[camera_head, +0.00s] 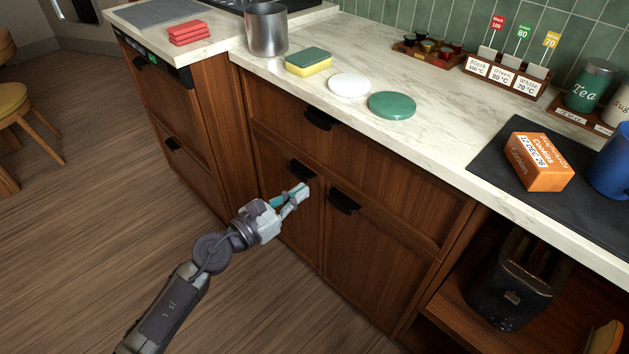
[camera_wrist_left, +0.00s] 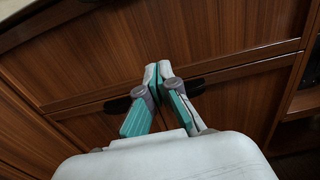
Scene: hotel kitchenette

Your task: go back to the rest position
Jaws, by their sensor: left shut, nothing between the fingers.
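My left gripper (camera_head: 298,194) is shut and empty. It hangs in front of the wooden cabinet doors (camera_head: 367,256), below the counter edge, close to the dark door handles (camera_head: 342,201). In the left wrist view its fingertips (camera_wrist_left: 157,72) meet, with the cabinet fronts (camera_wrist_left: 80,60) behind them and a dark handle on either side. I cannot tell whether the fingers touch the cabinet. My right gripper is in neither view.
The marble counter (camera_head: 440,110) carries a metal pot (camera_head: 266,30), a sponge (camera_head: 309,62), a white disc (camera_head: 349,85), a green disc (camera_head: 392,105), a cookie box (camera_head: 538,160) and a blue mug (camera_head: 612,172). A toaster (camera_head: 515,285) sits on an open lower shelf.

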